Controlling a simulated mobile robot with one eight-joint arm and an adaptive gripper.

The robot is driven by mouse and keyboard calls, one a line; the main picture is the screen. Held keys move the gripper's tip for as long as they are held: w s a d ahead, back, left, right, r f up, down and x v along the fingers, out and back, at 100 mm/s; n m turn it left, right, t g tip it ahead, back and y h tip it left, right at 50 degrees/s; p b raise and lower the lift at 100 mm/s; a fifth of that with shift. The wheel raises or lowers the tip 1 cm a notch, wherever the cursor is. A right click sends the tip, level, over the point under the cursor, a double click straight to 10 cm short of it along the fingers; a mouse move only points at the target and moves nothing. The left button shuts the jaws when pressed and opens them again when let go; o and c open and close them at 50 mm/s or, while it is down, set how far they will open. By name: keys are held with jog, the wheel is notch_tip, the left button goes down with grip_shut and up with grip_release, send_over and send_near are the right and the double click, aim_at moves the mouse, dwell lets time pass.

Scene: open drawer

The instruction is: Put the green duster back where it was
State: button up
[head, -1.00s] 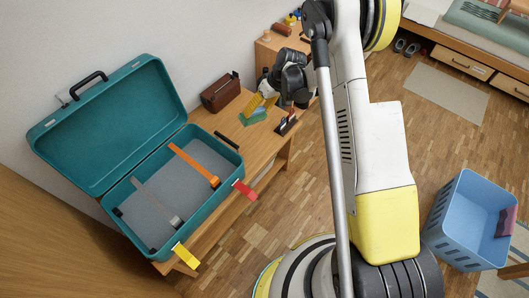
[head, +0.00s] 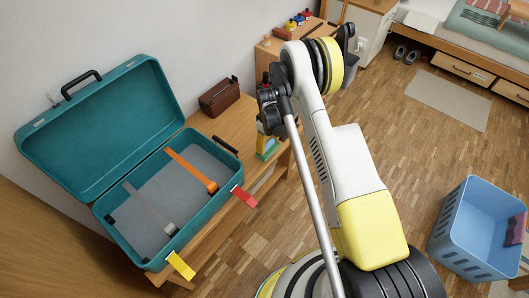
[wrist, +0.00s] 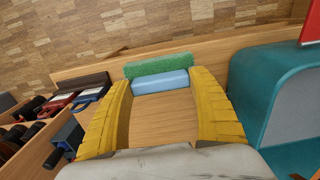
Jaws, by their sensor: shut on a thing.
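The green duster (wrist: 158,66) has a green pad on a light blue body. In the wrist view it lies between the tips of my yellow-fingered gripper (wrist: 162,80), and the fingers are shut on its two ends. Bare wooden bench top (wrist: 165,118) shows between the fingers and the duster. In the head view my arm hides most of the gripper; a small patch of yellow and green shows by the bench's front edge. I cannot tell whether the duster touches the bench.
An open teal suitcase (head: 118,240) with straps stands on the bench at left. A brown case (head: 219,97) sits near the wall. Red and blue items (wrist: 90,95) lie left of the gripper. A blue basket (head: 470,232) stands on the floor at right.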

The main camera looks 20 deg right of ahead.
jog(key=shift+w+a+f, duration=0.5)
jog(key=shift+w+f, duration=0.05)
jog(key=shift+w, duration=0.15)
notch_tip(320, 180, down, 4)
jog(key=b, duration=0.2)
jog(key=shift+b, duration=0.3)
jog(key=shift+c, duration=0.4)
jog(key=o, duration=1.1)
jog(key=shift+r, duration=0.1)
